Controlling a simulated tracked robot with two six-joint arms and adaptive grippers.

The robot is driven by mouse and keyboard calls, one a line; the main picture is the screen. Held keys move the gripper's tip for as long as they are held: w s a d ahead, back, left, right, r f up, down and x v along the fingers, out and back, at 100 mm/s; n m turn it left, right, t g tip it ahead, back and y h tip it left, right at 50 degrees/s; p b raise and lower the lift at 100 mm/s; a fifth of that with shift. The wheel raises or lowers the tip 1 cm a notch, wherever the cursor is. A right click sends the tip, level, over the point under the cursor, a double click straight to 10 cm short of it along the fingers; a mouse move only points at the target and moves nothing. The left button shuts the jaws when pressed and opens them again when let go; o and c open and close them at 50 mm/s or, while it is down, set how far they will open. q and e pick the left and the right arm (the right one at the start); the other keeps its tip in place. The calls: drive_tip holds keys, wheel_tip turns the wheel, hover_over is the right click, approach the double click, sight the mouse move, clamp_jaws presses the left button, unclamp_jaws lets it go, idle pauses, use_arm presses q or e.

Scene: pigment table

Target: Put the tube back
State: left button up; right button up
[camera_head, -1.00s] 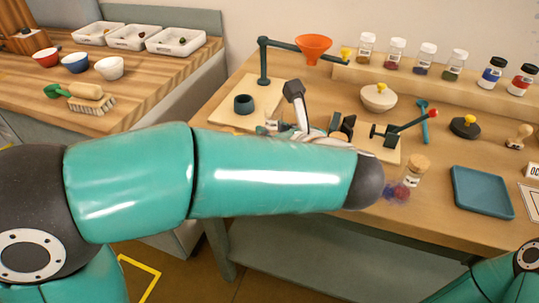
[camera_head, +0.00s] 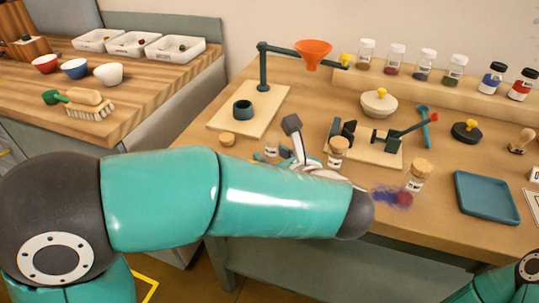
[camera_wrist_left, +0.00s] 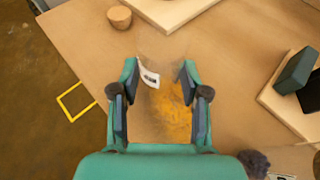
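A small clear glass tube (camera_head: 272,147) with a white label shows just left of my left gripper (camera_head: 291,138) in the head view. In the left wrist view the tube (camera_wrist_left: 160,60) fills the gap between the fingers of my left gripper (camera_wrist_left: 160,78), which look closed on its sides. Its mouth looks uncorked. An orange powdery patch (camera_wrist_left: 172,108) shows in or below it; I cannot tell which. A loose cork (camera_head: 228,140) lies on the table to the left. My forearm hides part of the gripper. My right gripper is out of view.
Corked jars (camera_head: 338,150) and (camera_head: 415,178) stand to the right, beside a blue-red powder patch (camera_head: 390,196). A stand with an orange funnel (camera_head: 312,54) is behind. A shelf (camera_head: 390,82) carries several jars. A blue tray (camera_head: 487,197) lies at right.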

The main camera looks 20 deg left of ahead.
use_arm(q)
drive_tip(key=shift+o, duration=0.3)
drive_tip(key=shift+r, duration=0.1)
drive_tip(key=shift+r, duration=0.15)
drive_tip(key=p+v, duration=0.6)
drive_tip(key=v, duration=0.6)
drive_tip(key=shift+f, duration=0.2)
drive_tip(key=shift+r, duration=0.15)
